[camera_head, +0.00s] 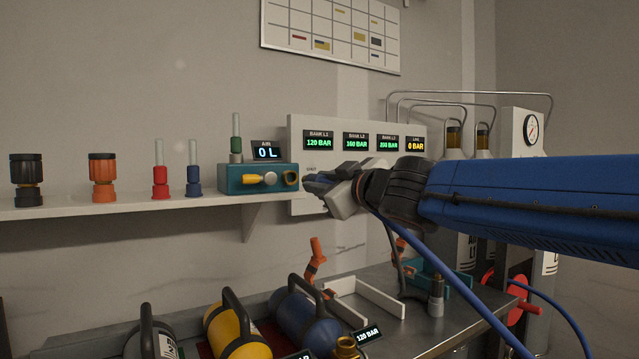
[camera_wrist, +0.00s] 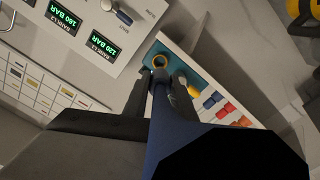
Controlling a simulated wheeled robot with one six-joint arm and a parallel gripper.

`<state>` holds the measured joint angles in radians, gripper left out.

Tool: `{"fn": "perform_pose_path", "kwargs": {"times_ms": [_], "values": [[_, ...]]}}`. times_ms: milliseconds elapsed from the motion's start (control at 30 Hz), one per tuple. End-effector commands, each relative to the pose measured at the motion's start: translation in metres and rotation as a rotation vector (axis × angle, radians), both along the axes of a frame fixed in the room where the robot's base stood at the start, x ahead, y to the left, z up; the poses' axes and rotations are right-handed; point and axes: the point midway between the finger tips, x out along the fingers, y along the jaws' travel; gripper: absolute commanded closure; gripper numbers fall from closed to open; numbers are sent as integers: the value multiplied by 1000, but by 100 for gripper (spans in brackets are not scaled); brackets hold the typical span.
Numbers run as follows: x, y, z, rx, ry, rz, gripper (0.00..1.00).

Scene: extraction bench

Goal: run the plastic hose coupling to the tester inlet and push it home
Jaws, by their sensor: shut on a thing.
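My gripper (camera_head: 318,185) is shut on the hose coupling (camera_head: 313,182), just right of the inlet. In the wrist view the dark coupling (camera_wrist: 158,76) lies between the fingers, its tip at the ring. The fingers partly hide it, and I cannot tell whether it touches. The blue hose (camera_head: 440,268) hangs below my arm.
The shelf (camera_head: 110,207) holds black, orange, red and blue fittings left of the tester. A gauge panel (camera_head: 360,150) stands behind my gripper.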

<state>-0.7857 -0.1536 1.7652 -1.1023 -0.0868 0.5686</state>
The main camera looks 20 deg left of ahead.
Motion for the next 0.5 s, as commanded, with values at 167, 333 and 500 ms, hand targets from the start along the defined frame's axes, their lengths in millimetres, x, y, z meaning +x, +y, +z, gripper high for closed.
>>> {"fn": "perform_pose_path", "kwargs": {"times_ms": [167,333,500], "values": [[7,8,0,1,1,0,100],[15,18,0,0,0,0,100],[24,28,0,0,1,1,100]]}}
